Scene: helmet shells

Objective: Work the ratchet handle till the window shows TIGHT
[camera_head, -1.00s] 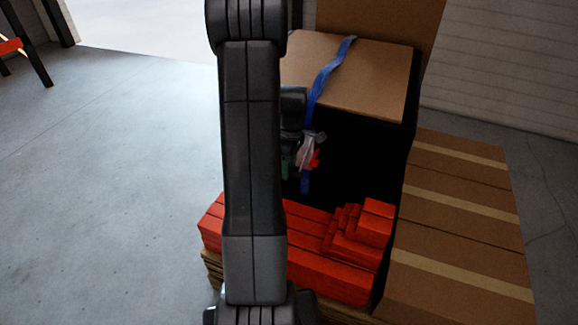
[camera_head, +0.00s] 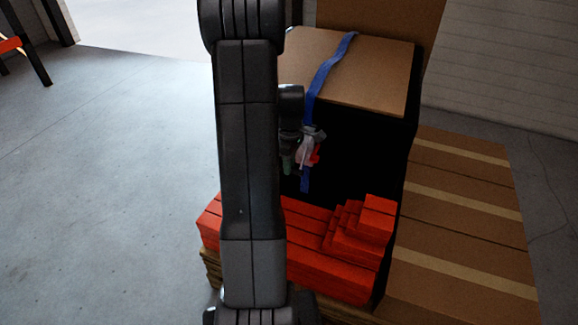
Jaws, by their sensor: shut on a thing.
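A blue strap (camera_head: 325,72) runs over the top of a large brown carton (camera_head: 375,75) and down its dark front face. The ratchet (camera_head: 309,148), grey with a red part (camera_head: 315,155), sits on the strap on that front face. My gripper (camera_head: 300,152) is at the ratchet, small in view and partly behind my arm, shut on what appears to be the ratchet handle. The exact grip is too small to see clearly. The window and its wording cannot be read from here.
Red boxes (camera_head: 345,262) are stacked in steps below the ratchet on a pallet (camera_head: 212,268). Long brown cartons (camera_head: 455,225) stand to the right. A tall brown panel rises behind. The floor (camera_head: 110,170) on the left is open.

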